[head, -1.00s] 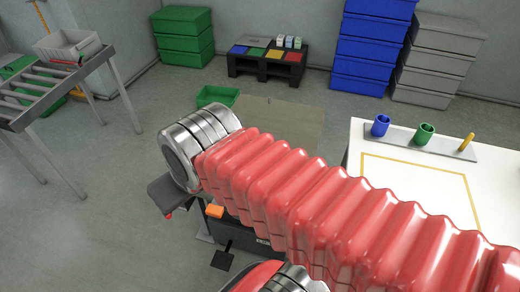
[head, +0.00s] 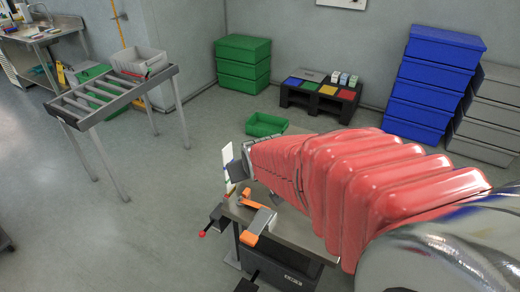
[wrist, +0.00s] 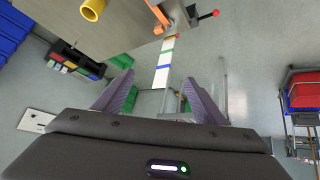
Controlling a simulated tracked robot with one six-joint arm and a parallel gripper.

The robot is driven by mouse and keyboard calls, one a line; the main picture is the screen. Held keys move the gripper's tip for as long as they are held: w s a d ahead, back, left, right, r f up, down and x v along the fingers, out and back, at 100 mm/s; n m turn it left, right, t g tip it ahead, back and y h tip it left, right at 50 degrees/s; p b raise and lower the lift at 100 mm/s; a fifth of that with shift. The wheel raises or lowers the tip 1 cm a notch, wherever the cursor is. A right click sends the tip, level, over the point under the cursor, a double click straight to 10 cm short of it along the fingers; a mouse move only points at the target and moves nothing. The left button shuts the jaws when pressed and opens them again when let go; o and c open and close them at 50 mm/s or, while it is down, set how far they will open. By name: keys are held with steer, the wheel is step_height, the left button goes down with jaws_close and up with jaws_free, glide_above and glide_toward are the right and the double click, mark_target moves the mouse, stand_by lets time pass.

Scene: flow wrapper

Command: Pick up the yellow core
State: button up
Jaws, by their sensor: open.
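A yellow core (wrist: 93,10), a short hollow cylinder, shows at the top left edge of the wrist view, partly cut off. It is on the grey-brown machine top (wrist: 120,30). My gripper (wrist: 159,80) is open with nothing between its two purple-grey fingers. The core lies beyond the fingertips and to their left, apart from them. In the head view I do not see the core; my red-sleeved arm covers much of the machine top. The fingers cannot be made out clearly there.
A white strip with blue and green bands (wrist: 164,62) hangs beyond the fingers at the machine's edge. Orange parts (head: 258,222) and a red-knobbed lever (head: 203,233) stick out there. A green bin (head: 266,124) is behind; a roller conveyor (head: 112,97) stands left, with open floor between.

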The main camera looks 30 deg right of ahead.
steer(key=w+d+f+m+t+h, duration=0.2)
steer(key=w+d+f, duration=0.2)
steer(key=d+f, duration=1.05)
steer(key=s+d+f, duration=0.2)
steer(key=d+f, duration=0.1)
steer(key=f, duration=0.1)
steer(key=s+d+f+m+t+h, duration=0.1)
steer(key=s+d+f, duration=0.1)
steer(key=d+f, duration=0.2)
steer(key=s+d+f+m+h, duration=0.1)
steer(key=s+d+f, duration=0.2)
steer(key=f, duration=0.1)
steer(key=shift+d+t, duration=0.3)
steer(key=shift+w, duration=0.1)
steer(key=x, duration=0.7)
steer(key=shift+w+d, duration=0.2)
steer(key=shift+w+d+f, duration=0.2)
steer(key=shift+w+d, duration=0.05)
steer(key=shift+w, duration=0.15)
